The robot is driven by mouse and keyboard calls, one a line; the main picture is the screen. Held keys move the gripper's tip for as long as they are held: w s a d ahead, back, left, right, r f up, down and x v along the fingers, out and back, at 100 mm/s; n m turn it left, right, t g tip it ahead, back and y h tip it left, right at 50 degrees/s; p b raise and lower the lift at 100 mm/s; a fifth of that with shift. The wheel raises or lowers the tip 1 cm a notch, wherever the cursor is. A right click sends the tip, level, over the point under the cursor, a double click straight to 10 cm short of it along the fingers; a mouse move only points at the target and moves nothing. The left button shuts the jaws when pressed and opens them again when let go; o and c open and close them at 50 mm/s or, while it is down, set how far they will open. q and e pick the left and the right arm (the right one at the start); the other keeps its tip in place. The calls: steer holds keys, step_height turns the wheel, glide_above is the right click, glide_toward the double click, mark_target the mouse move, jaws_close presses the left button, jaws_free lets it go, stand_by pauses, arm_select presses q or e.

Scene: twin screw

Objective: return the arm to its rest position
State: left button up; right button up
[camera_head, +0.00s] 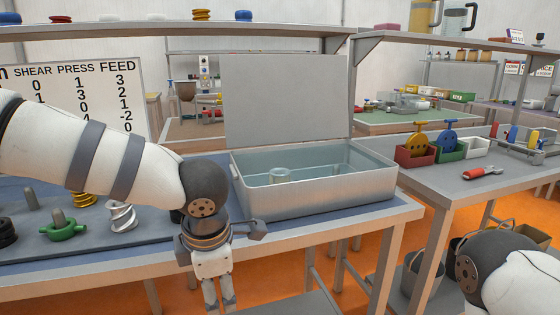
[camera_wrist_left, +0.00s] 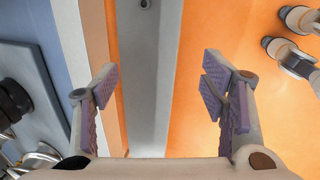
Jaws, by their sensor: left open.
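My left arm (camera_head: 90,150) reaches in from the left in the head view. My left gripper (camera_head: 219,302) hangs fingers down in front of the table's front edge. In the left wrist view the left gripper (camera_wrist_left: 161,86) is open, with a wide gap between its pads and nothing between them. Below it are the table edge and orange floor. Part of my right arm (camera_head: 505,272) shows at the lower right of the head view; its gripper is out of view.
An open metal case (camera_head: 320,197) with a raised lid stands on the table right of my left gripper. A white spring (camera_head: 122,216), green part (camera_head: 62,228) and other parts stand on the left. A side table holds bins (camera_head: 415,154) and a red-handled tool (camera_head: 482,173).

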arm_select(q)
steer(key=s+a+f+m+y, duration=0.1)
steer(key=s+a+f+m, duration=0.25)
steer(key=f, duration=0.35)
steer(key=s+a+f+m, duration=0.2)
steer(key=s+f+m, duration=0.2)
steer(key=f, duration=0.2)
steer(key=s+a+f+m+y, duration=0.1)
steer(key=s+a+f+m, duration=0.15)
steer(key=f, duration=0.45)
steer(key=s+a+f+m+g+h, duration=0.1)
steer(key=s+m, duration=0.5)
steer(key=s, duration=0.7)
steer(key=s+a+f+m+g+h, duration=0.1)
steer(key=s+f+m+g, duration=0.3)
steer(key=s, duration=1)
steer(key=shift+s+a+f+m+h, duration=0.2)
steer(key=shift+a+f+m+h, duration=0.2)
steer(key=shift+a+f+m, duration=0.4)
